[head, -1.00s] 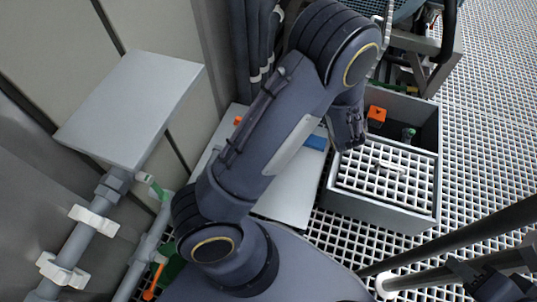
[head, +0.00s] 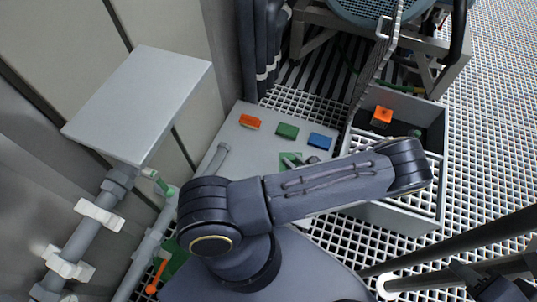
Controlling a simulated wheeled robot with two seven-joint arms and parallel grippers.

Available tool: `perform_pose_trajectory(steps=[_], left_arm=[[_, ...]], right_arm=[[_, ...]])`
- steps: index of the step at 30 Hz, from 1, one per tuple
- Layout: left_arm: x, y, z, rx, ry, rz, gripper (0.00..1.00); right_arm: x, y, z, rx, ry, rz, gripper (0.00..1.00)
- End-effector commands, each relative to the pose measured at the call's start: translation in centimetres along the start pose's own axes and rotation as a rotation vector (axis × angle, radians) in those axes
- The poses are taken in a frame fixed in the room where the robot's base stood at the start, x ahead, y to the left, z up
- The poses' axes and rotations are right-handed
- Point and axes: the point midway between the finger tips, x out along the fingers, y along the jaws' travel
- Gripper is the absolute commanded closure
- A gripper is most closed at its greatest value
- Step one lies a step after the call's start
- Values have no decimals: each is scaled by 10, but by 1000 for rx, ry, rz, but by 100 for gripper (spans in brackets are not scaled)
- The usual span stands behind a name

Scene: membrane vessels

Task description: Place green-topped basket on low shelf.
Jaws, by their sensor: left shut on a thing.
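My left arm reaches right across the view, and its elbow hides part of the crate. My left gripper (head: 313,160) is mostly hidden behind this arm; only a small dark part shows. Beside it is a green piece (head: 289,158), apparently the top of the green-topped basket, whose body I cannot make out. It appears over the low shelf (head: 255,160), a light grey plate; whether it touches is unclear. The shelf bears orange (head: 250,121), green (head: 287,131) and blue (head: 320,141) blocks or markers. My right gripper (head: 497,287) is at the bottom right, its jaws unclear.
A grey crate (head: 440,125) stands right of the shelf, with an orange-topped item (head: 381,116) and a small green item (head: 415,133) inside. A pale mesh strip (head: 377,65) rises behind it.

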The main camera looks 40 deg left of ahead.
Motion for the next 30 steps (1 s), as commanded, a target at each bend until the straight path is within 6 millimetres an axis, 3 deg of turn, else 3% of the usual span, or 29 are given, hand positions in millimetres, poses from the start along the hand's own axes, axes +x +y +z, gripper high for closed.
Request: perform_pose_trajectory(steps=[1, 4, 9, 21, 24, 30], left_arm=[[-1, 16, 5, 6, -10, 1, 100], [0, 39, 11, -3, -16, 9, 100], [7, 54, 15, -18, -24, 19, 100], [93, 4, 4, -23, -23, 22, 100], [113, -5, -11, -20, -23, 21, 100], [134, -16, -22, -18, -22, 20, 100]], right_arm=[[-3, -1, -1, 0, 0, 0, 64], [-4, -2, -2, 0, 0, 0, 64], [-2, -1, -1, 0, 0, 0, 64], [34, 16, 17, 0, 0, 0, 64], [45, 20, 23, 0, 0, 0, 64], [54, 25, 27, 0, 0, 0, 64]])
